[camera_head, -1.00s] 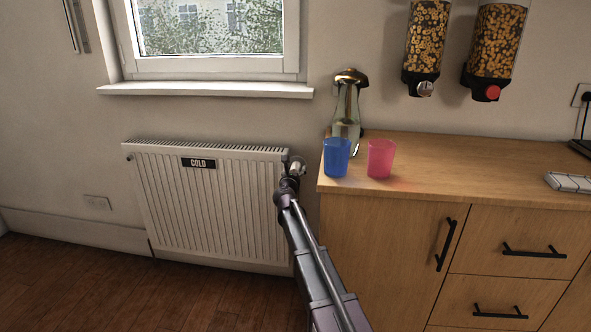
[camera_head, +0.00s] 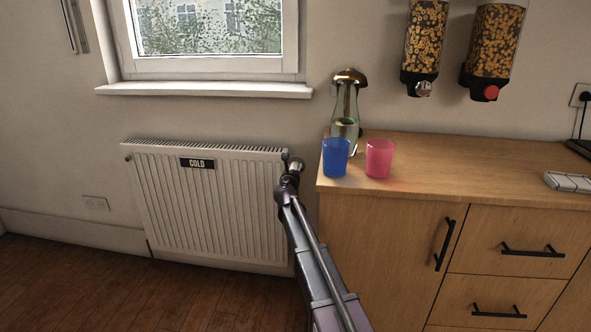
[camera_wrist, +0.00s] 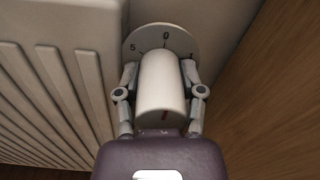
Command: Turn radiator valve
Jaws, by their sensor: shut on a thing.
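The white radiator (camera_head: 208,205) stands under the window, with a black sign reading "COLD" (camera_head: 198,163). The white valve knob (camera_wrist: 162,88) is between my fingers in the wrist view, in front of a round dial plate (camera_wrist: 137,40) marked with 5, 0 and 1. A red mark shows on the knob's near end. My gripper (camera_wrist: 160,95) is shut on the knob, one finger on each side. In the head view my gripper (camera_head: 293,170) is at the radiator's upper right corner, and my arm hides part of the valve.
A wooden cabinet (camera_head: 385,235) stands close to the right of the valve. On its top are a blue cup (camera_head: 335,158), a pink cup (camera_head: 380,159) and a glass bottle (camera_head: 345,110). The window sill (camera_head: 205,90) is above the radiator.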

